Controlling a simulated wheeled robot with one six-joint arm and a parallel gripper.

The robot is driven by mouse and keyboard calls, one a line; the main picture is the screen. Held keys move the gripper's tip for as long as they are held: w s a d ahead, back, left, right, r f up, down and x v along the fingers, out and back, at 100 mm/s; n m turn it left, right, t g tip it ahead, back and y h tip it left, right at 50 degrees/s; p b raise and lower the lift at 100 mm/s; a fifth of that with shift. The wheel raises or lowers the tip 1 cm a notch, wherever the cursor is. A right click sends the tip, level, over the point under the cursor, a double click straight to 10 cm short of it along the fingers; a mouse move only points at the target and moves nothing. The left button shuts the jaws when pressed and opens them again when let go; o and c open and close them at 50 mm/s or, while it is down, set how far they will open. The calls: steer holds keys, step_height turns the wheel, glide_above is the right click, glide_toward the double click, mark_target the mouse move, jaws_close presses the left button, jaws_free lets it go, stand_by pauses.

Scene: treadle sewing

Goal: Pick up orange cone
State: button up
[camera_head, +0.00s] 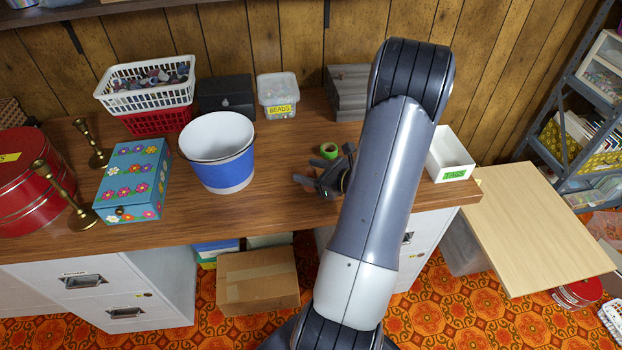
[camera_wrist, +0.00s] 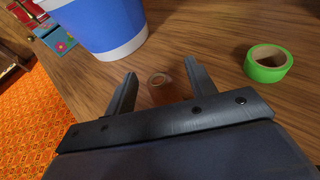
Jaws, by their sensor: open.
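A small brownish-orange object, apparently the orange cone (camera_wrist: 160,88), stands on the wooden table between the fingers of my gripper (camera_wrist: 160,72) in the wrist view. Its round top with a hole shows, and its lower part is hidden behind the gripper's body. The fingers are open, one on each side of it, with gaps to both. In the head view my gripper (camera_head: 312,174) is low over the table, and a bit of orange shows at its fingers. My arm hides part of that area.
A green tape roll (camera_wrist: 268,64) lies right of the right finger. A blue and white bucket (camera_head: 222,168) stands to the left, with a flowered blue box (camera_head: 134,178) beyond it. A white open bin (camera_head: 450,154) is at the table's right end. Table around the cone is mostly clear.

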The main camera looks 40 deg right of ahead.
steer(key=shift+c, duration=0.5)
steer(key=c, duration=0.9)
steer(key=shift+r, duration=0.1)
steer(key=shift+c, duration=0.2)
